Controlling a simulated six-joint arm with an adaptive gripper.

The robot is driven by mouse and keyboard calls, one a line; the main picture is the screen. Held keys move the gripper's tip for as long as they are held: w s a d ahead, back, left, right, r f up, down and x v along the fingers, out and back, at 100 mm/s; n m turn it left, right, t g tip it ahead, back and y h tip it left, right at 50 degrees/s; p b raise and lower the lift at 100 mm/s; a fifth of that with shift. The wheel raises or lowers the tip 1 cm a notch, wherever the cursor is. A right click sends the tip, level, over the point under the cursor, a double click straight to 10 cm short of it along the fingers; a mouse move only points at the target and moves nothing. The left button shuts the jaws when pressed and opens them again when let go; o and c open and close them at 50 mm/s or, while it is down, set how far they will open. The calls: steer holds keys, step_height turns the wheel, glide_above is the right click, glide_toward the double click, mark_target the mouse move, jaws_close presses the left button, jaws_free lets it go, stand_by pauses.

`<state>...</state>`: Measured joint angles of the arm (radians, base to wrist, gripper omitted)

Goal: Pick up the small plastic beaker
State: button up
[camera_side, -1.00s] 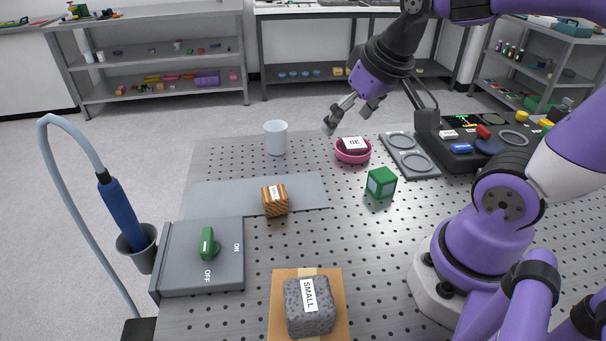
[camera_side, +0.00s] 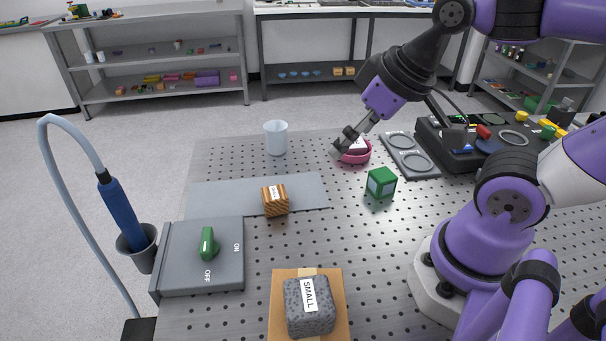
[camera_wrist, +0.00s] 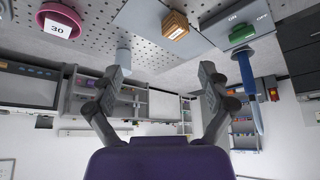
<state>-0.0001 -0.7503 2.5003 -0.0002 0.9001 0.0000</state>
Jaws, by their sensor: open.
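The small plastic beaker (camera_side: 276,138) is a pale, translucent cup. It stands upright on the perforated table behind the grey mat in the side view. It also shows in the wrist view (camera_wrist: 123,57), upside down and close to the left finger in the picture. My gripper (camera_side: 345,141) is to the right of the beaker in the side view, in front of the pink dish, apart from the beaker. In the wrist view my gripper (camera_wrist: 163,78) has its two fingers spread wide with nothing between them.
A green cube (camera_side: 381,182), a striped wooden block (camera_side: 275,201) on the grey mat (camera_side: 225,196), and a grey two-ring plate (camera_side: 410,163) are nearby. Table between beaker and dish is clear.

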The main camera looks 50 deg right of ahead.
steer(key=shift+o, duration=0.3)
stand_by(0.4)
steer(key=g, duration=0.1)
glide_above(276, 133)
steer(key=s+d, duration=0.2)
step_height(276, 133, down, 5)
steer(key=shift+n, duration=0.4)
steer(key=x, duration=1)
steer(key=shift+s+f, duration=0.15)
steer(key=shift+f, duration=0.35)
